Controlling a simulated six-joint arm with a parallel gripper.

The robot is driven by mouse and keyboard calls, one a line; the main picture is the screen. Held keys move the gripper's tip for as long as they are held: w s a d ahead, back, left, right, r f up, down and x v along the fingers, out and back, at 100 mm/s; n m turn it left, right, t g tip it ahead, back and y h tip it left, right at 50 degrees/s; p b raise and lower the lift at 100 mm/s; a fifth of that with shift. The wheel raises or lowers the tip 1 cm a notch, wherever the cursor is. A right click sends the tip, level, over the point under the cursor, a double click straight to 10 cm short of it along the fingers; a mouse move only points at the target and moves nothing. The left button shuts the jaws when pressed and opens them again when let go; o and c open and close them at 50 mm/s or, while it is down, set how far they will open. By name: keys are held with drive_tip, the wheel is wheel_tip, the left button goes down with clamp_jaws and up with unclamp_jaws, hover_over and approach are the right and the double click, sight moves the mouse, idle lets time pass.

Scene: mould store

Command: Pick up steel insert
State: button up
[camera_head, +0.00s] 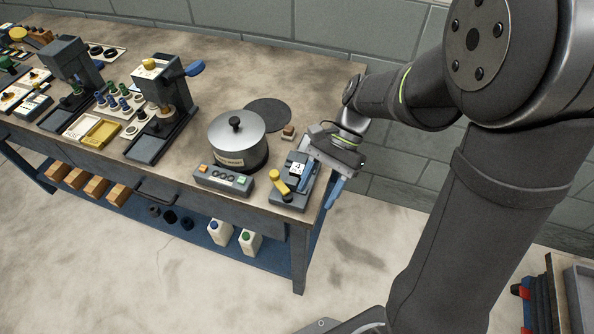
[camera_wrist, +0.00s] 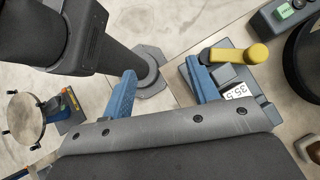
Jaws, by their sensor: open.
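I cannot pick out the steel insert with certainty in either view. A small brownish block (camera_head: 288,132) sits on the bench between the lidded pot and my wrist; whether it is the insert I cannot tell. A similar block is partly cut off at the wrist view's right edge (camera_wrist: 314,152). My gripper (camera_head: 321,186) is at the bench's right end, by a grey fixture (camera_head: 286,197) with a yellow lever and a number card. In the wrist view my gripper (camera_wrist: 161,66) has its blue fingers wide apart with nothing between them; the right finger overlaps the fixture.
A lidded metal pot (camera_head: 238,143), a dark round mat (camera_head: 268,114) and a control box (camera_head: 224,179) stand near the fixture. Presses (camera_head: 163,95) and small parts fill the bench's left. The bench (camera_head: 330,80) has bare room at the back right.

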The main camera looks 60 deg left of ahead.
drive_tip(key=a+r+n+t+y, duration=0.35)
drive_tip(key=a+r+t, duration=0.35)
drive_tip(key=a+r, duration=0.45)
hover_over(297, 168)
drive_tip(key=f, duration=1)
drive_tip(key=shift+w+a+f, duration=0.1)
drive_tip(key=shift+a+f, duration=0.05)
drive_tip(key=shift+a, duration=0.15)
drive_tip(key=shift+d+f, duration=0.15)
drive_tip(key=shift+f, duration=1.25)
drive_tip(key=shift+d+f, duration=0.15)
drive_tip(key=shift+f, duration=1.2)
drive_tip(key=shift+c, duration=0.2)
clamp_jaws()
